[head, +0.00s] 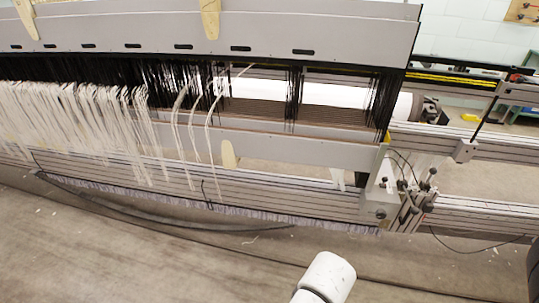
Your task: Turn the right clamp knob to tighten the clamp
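The clamp assembly (398,200) is at the right end of the loom frame in the head view. It has a pale bracket with several small dark knobs and levers. A dark round knob (433,171) shows at its upper right, and a round grey part (381,213) shows low on the bracket's face. I cannot tell which of these is the right clamp knob, or how tight the clamp is. A white rounded link of my arm is at the bottom, right of centre, apart from the clamp. My gripper is not in view.
White threads (100,125) hang in front of black heddles (300,98) on the left. The front floor (150,270) is mostly clear.

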